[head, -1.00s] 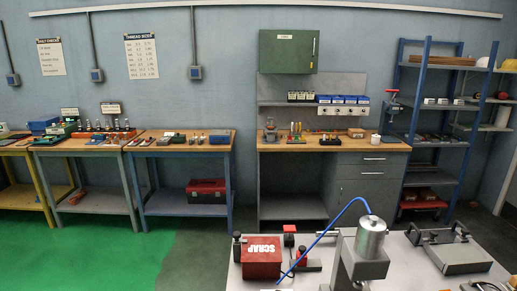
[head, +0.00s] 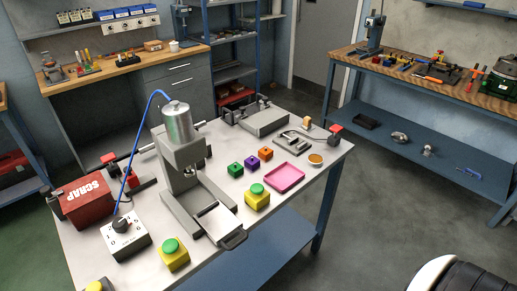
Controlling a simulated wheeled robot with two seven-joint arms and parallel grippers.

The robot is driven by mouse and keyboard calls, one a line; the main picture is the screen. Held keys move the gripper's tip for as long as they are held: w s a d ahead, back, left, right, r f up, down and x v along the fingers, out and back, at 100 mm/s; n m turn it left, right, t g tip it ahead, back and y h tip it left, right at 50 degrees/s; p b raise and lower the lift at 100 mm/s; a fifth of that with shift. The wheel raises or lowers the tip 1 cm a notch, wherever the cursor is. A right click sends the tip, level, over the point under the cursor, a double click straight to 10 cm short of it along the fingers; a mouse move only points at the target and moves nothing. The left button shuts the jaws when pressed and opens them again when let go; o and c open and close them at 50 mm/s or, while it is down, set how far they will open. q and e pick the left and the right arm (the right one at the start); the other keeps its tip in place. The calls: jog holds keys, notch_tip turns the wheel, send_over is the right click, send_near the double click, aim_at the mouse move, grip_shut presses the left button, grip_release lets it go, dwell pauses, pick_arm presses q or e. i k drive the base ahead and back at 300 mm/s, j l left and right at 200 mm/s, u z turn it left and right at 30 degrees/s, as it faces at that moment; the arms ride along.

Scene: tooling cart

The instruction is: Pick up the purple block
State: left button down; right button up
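The small purple block (head: 252,163) sits on the light grey top of the cart (head: 300,205) in the middle of the head view. It stands between a green block (head: 235,169) on its left and an orange block (head: 265,154) on its right, in a slanting row. A pink tray (head: 286,177) lies to the right of and nearer than the purple block. Neither of my grippers shows in the head view.
A press with a metal cylinder (head: 179,122) stands left of the blocks. A yellow box with a green button (head: 257,196) sits just in front. A red scrap bin (head: 88,198) is at the left. A wooden workbench (head: 455,88) stands at the back right, with open floor between.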

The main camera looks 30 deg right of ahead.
aim_at(251, 165)
jog(key=z, duration=1)
jog(key=i+l+u, duration=0.1)
jog(key=u, duration=0.55)
jog(key=i+l+u, duration=0.15)
jog(key=l+u, duration=0.25)
jog(key=l, duration=0.45)
jog(key=l+u, duration=0.4)
jog(key=l, duration=0.45)
